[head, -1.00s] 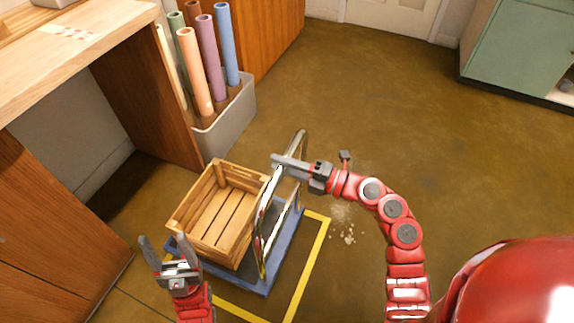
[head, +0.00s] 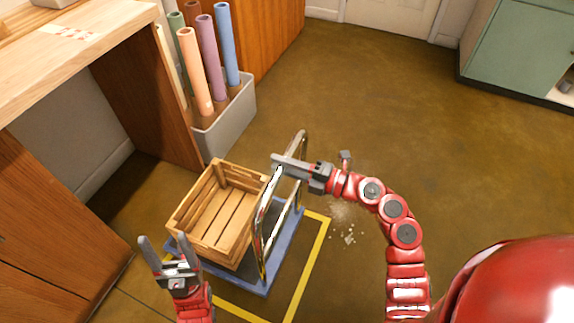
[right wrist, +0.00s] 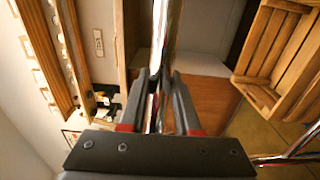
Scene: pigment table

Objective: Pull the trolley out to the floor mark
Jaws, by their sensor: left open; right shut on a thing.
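The trolley has a blue-edged platform (head: 288,243), a chrome handle frame (head: 298,170) on its right side and a wooden slatted crate (head: 208,262) on top. My right gripper (head: 278,160) is shut on the upper bar of the handle. In the right wrist view the chrome bar (right wrist: 166,40) runs between the fingers (right wrist: 164,85). The yellow floor mark (head: 316,262) shows along the right and front of the platform, and the trolley stands partly inside it. My left gripper (head: 158,250) is open and empty, left of the crate.
A grey bin (head: 232,120) of coloured rolls stands behind the trolley, beside a wooden workbench (head: 75,60) at left. Some pale crumbs (head: 347,236) lie on the floor right of the mark. The floor to the right and back is clear up to a green cabinet (head: 520,50).

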